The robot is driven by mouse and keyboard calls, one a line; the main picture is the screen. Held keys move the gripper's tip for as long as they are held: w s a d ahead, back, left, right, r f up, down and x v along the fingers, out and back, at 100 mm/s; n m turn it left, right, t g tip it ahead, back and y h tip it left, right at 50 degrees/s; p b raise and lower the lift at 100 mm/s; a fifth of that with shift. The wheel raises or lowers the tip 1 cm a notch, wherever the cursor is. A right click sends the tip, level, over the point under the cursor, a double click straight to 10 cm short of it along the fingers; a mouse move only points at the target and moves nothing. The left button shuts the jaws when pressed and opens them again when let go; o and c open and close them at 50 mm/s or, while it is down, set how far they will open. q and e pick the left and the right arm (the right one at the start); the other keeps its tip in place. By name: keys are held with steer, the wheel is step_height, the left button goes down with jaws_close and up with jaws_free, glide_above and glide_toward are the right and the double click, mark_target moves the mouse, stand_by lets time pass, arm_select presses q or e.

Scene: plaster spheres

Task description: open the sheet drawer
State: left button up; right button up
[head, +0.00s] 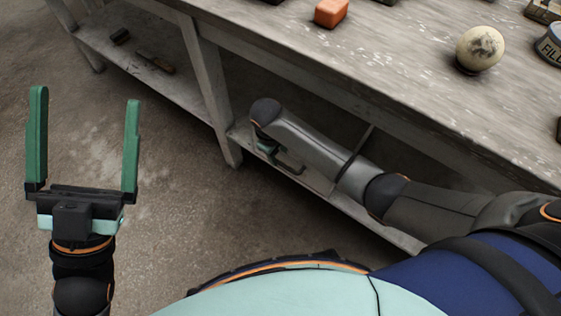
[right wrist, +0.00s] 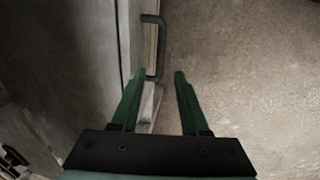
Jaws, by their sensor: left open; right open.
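The drawer front (right wrist: 139,40) is a pale narrow panel under the workbench in the right wrist view. A dark bar handle (right wrist: 161,45) stands out from it. My right gripper (right wrist: 158,78) is open, and the lower end of the handle shows between its fingertips. I cannot tell whether they touch it. In the head view my right forearm and wrist hide most of the drawer and of that gripper. My left gripper (head: 86,97) is open and empty above the floor, well left of the bench.
The workbench (head: 400,52) carries an orange block (head: 331,12), a stained plaster sphere (head: 480,48) and a labelled can (head: 550,45). A bench leg (head: 210,85) stands left of my right wrist. Dark items lie on the lower shelf (head: 130,58). The concrete floor (head: 170,190) is clear.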

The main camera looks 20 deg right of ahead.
mark_target(282, 163)
steer(key=f, duration=0.1)
steer(key=f+b, duration=0.1)
steer(key=f, duration=0.1)
steer(key=f+b, duration=0.1)
steer(key=shift+w+d+f, duration=0.2)
steer(key=shift+d, duration=0.1)
arm_select(q)
steer(key=shift+s+d+f+m+h+b, duration=0.15)
steer(key=shift+s+f+h+b, duration=0.1)
steer(key=shift+f+h, duration=0.2)
steer(key=shift+s+d+f+m+h+b, duration=0.15)
steer(key=shift+s+f+h, duration=0.1)
steer(key=shift+f+h, duration=0.15)
arm_select(e)
steer(key=shift+w+d+f, duration=0.15)
steer(key=shift+f, duration=0.5)
arm_select(q)
steer(key=shift+a, duration=0.1)
arm_select(e)
jaws_close()
